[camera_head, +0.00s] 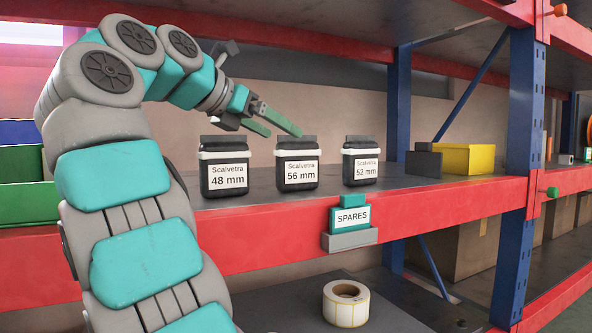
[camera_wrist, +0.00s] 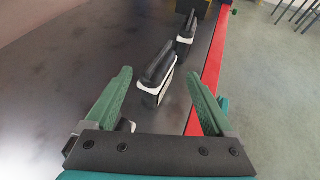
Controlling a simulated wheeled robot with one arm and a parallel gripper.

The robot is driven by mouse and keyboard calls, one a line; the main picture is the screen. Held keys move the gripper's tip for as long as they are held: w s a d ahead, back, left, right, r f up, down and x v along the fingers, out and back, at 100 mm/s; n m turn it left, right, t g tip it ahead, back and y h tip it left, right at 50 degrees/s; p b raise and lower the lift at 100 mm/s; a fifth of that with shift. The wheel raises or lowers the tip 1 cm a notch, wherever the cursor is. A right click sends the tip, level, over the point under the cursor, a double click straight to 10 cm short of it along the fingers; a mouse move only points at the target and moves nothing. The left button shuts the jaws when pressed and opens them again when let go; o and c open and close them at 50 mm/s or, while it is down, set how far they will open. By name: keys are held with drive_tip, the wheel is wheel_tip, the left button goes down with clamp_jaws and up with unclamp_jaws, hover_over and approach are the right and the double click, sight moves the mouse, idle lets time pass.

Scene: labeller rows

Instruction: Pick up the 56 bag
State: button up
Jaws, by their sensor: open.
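The 56 mm bag (camera_head: 297,170) is a black container with a white band and a "Scalvetra 56 mm" label. It stands upright on the shelf, the middle one of three. The 48 mm bag (camera_head: 224,167) stands to its left and the 52 mm bag (camera_head: 361,165) to its right. My gripper (camera_head: 284,133) is open and empty, its green fingers above the 56 mm bag's top. In the wrist view a bag (camera_wrist: 152,82), by its place the 56 one, shows beyond and between the fingertips; labels are unreadable there. Another bag is mostly hidden behind the left finger.
The shelf (camera_head: 420,188) has a red front beam with a SPARES sign (camera_head: 350,216). A grey block (camera_head: 423,164) and a yellow bin (camera_head: 466,158) stand to the right by a blue post (camera_head: 523,120). A label roll (camera_head: 346,303) lies below. An upper shelf hangs overhead.

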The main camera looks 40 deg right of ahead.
sight(297, 160)
drive_tip(key=shift+x, duration=2.35)
clamp_jaws()
